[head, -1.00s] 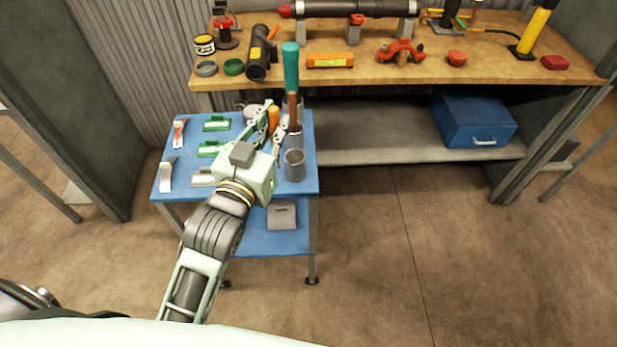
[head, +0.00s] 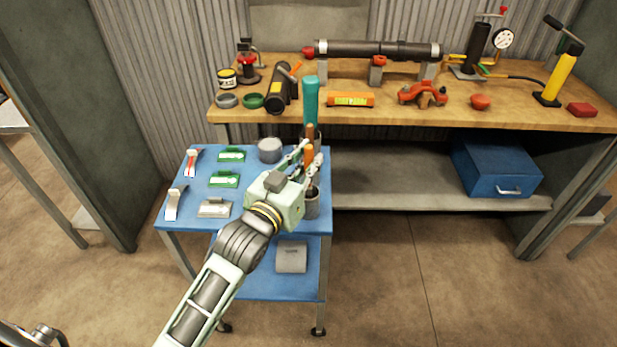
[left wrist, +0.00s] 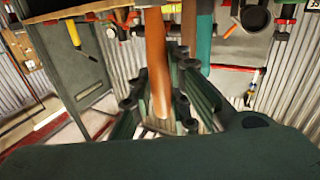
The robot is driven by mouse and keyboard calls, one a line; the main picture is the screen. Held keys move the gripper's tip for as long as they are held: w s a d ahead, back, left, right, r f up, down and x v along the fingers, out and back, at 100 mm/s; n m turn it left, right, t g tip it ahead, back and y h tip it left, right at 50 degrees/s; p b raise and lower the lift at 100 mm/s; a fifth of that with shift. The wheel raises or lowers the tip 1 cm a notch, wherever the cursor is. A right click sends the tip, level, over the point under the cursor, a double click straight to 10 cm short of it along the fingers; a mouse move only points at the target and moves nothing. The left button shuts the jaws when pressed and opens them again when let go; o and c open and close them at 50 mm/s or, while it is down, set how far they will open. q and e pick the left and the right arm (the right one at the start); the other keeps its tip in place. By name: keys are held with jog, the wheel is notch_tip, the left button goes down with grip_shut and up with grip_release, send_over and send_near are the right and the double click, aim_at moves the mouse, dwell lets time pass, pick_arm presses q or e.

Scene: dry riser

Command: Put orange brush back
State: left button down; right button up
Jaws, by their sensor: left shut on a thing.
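My left gripper (head: 306,157) is shut on the orange brush, whose orange handle (head: 308,156) stands upright between the fingers. In the left wrist view the handle (left wrist: 157,65) runs up between the dark fingers. A grey cup (head: 312,207) stands at the right edge of the blue cart, just below the gripper. The brush's lower end is hidden, so I cannot tell whether it is inside the cup. A teal-handled tool (head: 311,100) and a brown handle (head: 310,132) stand upright just behind. My right gripper is out of view.
The blue cart top (head: 190,225) holds green pieces (head: 224,179), metal-ended tools (head: 175,203) and a round grey tin (head: 270,150). The wooden workbench (head: 390,119) stands behind, with a dark cylinder (head: 277,95) and an orange level (head: 350,99). Floor right of the cart is clear.

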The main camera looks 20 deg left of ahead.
pick_arm(q)
jog(key=shift+f, duration=1.85)
jog(key=c, duration=1.7)
grip_release()
jog(key=shift+o, duration=0.2)
jog(key=shift+s, duration=0.15)
jog(key=s+a+b, duration=0.1)
jog(key=s+a, duration=0.1)
jog(key=s, duration=0.9)
jog(key=shift+s, duration=0.3)
